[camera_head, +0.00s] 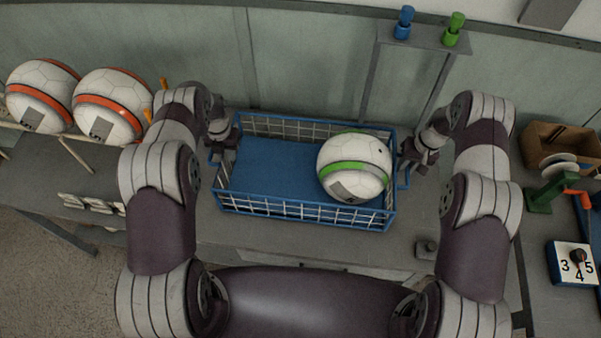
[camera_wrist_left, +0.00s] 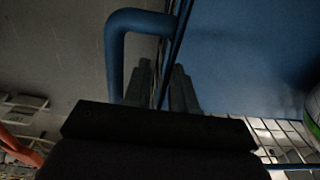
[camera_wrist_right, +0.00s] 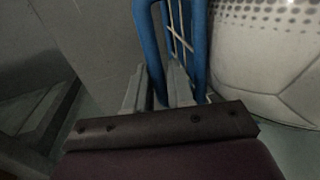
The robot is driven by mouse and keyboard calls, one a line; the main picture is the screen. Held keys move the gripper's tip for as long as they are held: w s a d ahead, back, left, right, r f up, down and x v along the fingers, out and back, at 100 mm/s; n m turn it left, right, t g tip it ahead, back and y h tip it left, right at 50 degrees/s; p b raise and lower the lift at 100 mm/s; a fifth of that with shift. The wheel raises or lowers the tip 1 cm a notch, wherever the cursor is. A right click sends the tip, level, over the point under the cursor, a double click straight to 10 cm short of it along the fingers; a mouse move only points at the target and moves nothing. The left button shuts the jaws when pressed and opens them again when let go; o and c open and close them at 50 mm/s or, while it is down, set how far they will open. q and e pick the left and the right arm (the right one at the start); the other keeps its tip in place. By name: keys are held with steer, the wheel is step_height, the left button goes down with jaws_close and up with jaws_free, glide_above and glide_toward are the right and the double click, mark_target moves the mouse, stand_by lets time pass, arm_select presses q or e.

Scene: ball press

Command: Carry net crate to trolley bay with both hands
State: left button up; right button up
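The net crate (camera_head: 300,207), blue-framed with white netting and a blue floor, sits level on the grey table. A white ball with a green band (camera_head: 355,166) rests in its right half. My left gripper (camera_head: 222,152) is at the crate's left end. In the left wrist view its fingers (camera_wrist_left: 162,85) stand either side of the crate's edge, beside a blue handle (camera_wrist_left: 112,60). My right gripper (camera_head: 408,160) is at the right end. In the right wrist view its fingers (camera_wrist_right: 157,88) flank a blue handle bar (camera_wrist_right: 146,40). Whether either grips firmly is unclear.
Two orange-banded balls (camera_head: 110,105) rest on a rack at the left. Behind the crate stands a grey frame (camera_head: 425,38) with a blue and a green knob. At the right are a brown box (camera_head: 545,140), a green crank device (camera_head: 545,195) and a numbered dial (camera_head: 572,264).

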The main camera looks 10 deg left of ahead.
arm_select(q)
steer(key=shift+f, duration=0.25)
arm_select(e)
steer(key=shift+f, duration=0.25)
arm_select(q)
jaws_close()
arm_select(e)
jaws_close()
arm_select(q)
steer(key=shift+w+r, duration=0.15)
arm_select(e)
steer(key=shift+w+r, duration=0.1)
steer(key=shift+r, duration=0.05)
stand_by(0.6)
